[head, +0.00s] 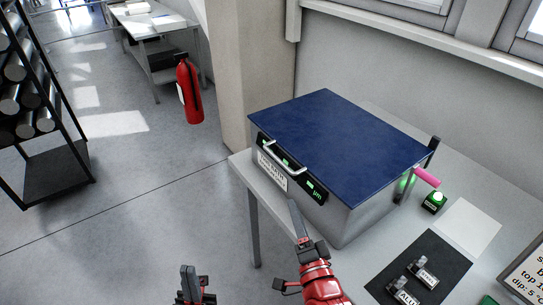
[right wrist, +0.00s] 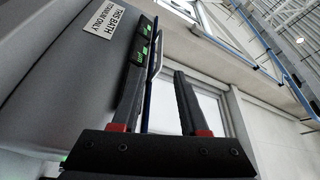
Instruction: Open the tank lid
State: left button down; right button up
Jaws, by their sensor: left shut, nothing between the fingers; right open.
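The tank (head: 362,205) is a grey box on the bench, with its dark blue lid (head: 340,125) lying flat and closed on top. A silver bar handle (head: 284,160) runs along the lid's front edge; it also shows in the right wrist view (right wrist: 154,55). My right gripper (head: 295,208) is open and empty, just in front of and below the handle. In the right wrist view the handle appears in the gap between the fingers (right wrist: 157,85); its depth I cannot tell. My left gripper (head: 189,270) is shut and empty, low over the floor, away from the tank.
On the bench (head: 370,250), right of the tank, are a pink-gripped lever (head: 426,177), a green-topped button box (head: 434,202), a white sheet (head: 468,226) and a black mat (head: 445,262) with small labelled parts. A fire extinguisher (head: 189,92) and a rack (head: 45,165) stand left.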

jog(key=b, duration=0.6)
send_near(278, 160)
jog(key=p+x, duration=0.2)
jog(key=x, duration=0.8)
jog(key=shift+d+f, duration=0.1)
jog(key=shift+f, duration=0.1)
jog(key=shift+w, duration=0.4)
grip_shut()
